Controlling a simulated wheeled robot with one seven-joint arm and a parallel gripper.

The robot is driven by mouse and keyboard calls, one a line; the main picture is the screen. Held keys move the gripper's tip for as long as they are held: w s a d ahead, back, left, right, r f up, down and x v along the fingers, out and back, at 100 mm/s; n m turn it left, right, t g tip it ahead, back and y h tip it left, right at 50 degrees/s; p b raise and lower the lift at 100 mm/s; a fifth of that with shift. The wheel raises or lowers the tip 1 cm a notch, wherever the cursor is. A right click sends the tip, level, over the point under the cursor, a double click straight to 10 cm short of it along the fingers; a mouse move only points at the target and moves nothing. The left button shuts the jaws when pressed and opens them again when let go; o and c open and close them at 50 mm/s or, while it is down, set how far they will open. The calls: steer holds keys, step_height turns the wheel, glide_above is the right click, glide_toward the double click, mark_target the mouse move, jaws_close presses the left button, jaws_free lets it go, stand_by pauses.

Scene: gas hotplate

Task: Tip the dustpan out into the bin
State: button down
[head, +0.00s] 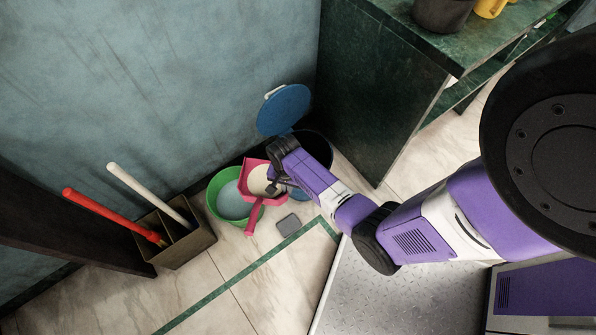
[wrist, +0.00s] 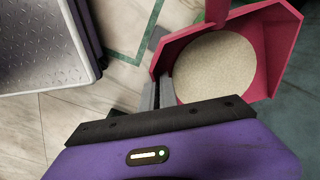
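The red-pink dustpan (head: 249,192) carries a round beige heap (wrist: 215,68) of fine material. In the wrist view the dustpan (wrist: 285,45) looks roughly level, its handle pointing away at the top. My gripper (wrist: 160,92) has its fingers close together on the dustpan's side wall and holds it. In the head view my gripper (head: 273,188) and the dustpan overlap the green bucket's right side. The dark blue bin (head: 318,148) stands just behind my gripper, with its blue lid (head: 284,109) raised. My arm hides much of the bin.
The green bucket (head: 213,186) holds pale blue liquid. A brown box (head: 187,244) with a red-handled and a white-handled tool stands to the left. A small grey block (head: 288,224) lies on the floor. The green counter (head: 375,95) bounds the right of the bin; the wall is behind.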

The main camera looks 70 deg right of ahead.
steer(key=s+d+f+m+t+y+b, duration=0.1)
steer(key=s+d+m+y+b, duration=0.3)
steer(key=d+y+b, duration=0.3)
steer(key=shift+s+d+b, duration=0.3)
steer(key=shift+d+b, duration=0.5)
steer(key=shift+d, duration=1.1)
steer(key=shift+d+b, duration=0.2)
steer(key=shift+b, duration=0.15)
